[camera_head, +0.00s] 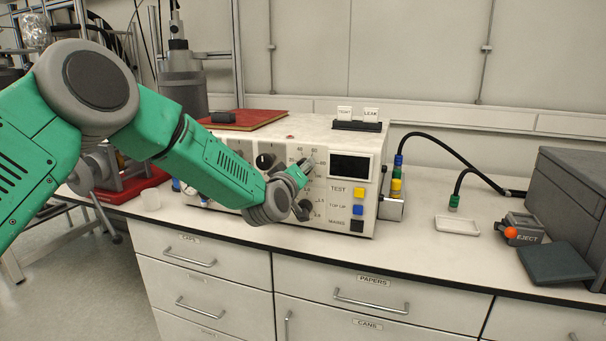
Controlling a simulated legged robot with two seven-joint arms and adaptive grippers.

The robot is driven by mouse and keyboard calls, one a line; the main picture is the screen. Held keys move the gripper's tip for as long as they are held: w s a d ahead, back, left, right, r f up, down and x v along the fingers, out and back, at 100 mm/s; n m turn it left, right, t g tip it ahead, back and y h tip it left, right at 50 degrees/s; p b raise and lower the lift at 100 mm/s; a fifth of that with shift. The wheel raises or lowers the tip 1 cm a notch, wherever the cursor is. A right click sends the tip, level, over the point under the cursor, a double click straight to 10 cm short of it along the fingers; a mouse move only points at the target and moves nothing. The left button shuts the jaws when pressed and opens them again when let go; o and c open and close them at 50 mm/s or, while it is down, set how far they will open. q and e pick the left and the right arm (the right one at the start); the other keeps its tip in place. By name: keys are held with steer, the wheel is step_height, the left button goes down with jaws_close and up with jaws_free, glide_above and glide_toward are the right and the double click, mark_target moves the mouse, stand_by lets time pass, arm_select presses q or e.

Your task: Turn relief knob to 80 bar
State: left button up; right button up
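A cream control box (353,139) stands on the bench with a dark display (350,167) on its front. A numbered dial scale (313,152) is printed left of the display, and my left gripper (304,169) is right in front of it. The knob at that scale is hidden by the gripper, so its setting and any grip on it cannot be told. Another black knob (265,161) is further left, and a dark knob (304,209) is below the gripper. The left fingers are too small and covered to judge. My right gripper is out of view.
Yellow, blue and black buttons (358,209) sit below the display. A small white tray (457,225) and an eject device (523,229) lie right.

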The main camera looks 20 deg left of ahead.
arm_select(q)
steer(key=shift+f+n, duration=0.1)
steer(key=shift+n, duration=0.2)
stand_by(0.4)
steer(key=o, duration=1.1)
steer(key=shift+a, duration=0.1)
steer(key=shift+o, duration=0.2)
steer(key=shift+s, duration=0.1)
steer(key=s, duration=1.1)
steer(key=shift+s+a, duration=0.25)
steer(key=shift+s, duration=0.15)
